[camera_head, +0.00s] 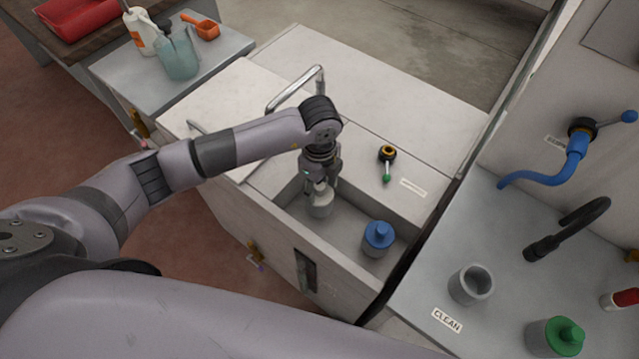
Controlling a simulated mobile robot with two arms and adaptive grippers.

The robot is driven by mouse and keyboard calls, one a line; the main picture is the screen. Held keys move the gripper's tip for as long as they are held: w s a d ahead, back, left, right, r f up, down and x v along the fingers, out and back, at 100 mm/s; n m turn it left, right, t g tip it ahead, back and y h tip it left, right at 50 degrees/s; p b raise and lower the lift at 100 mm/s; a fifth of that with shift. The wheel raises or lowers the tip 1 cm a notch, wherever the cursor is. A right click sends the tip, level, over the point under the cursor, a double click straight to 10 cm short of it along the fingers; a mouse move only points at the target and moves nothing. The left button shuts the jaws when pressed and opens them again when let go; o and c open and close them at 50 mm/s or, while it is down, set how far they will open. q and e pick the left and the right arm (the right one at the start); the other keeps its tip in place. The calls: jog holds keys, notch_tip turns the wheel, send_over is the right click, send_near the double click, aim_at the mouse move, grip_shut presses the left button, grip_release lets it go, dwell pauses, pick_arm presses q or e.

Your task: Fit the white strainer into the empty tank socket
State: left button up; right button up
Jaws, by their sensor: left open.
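My left gripper (319,186) points down into the open tank (345,222) and is open. A pale, whitish cylinder (321,205), which looks like the white strainer, stands in the tank directly under the fingers. The fingertips are at its top; I cannot tell whether they touch it. Its base and the socket are hidden, so I cannot tell how it sits. A blue-topped strainer (378,237) stands upright in the tank to the right. My right gripper is not in view.
A valve with a green-tipped lever (387,160) and a metal handle (296,90) are on the tank's cover. On the right counter stand a grey hollow cup (471,286) by a CLEAN label, a green-topped container (556,338) and a black spout (568,228).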

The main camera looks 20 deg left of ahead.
pick_arm(q)
notch_tip(320, 180, up, 12)
dwell(0.4)
dwell(0.4)
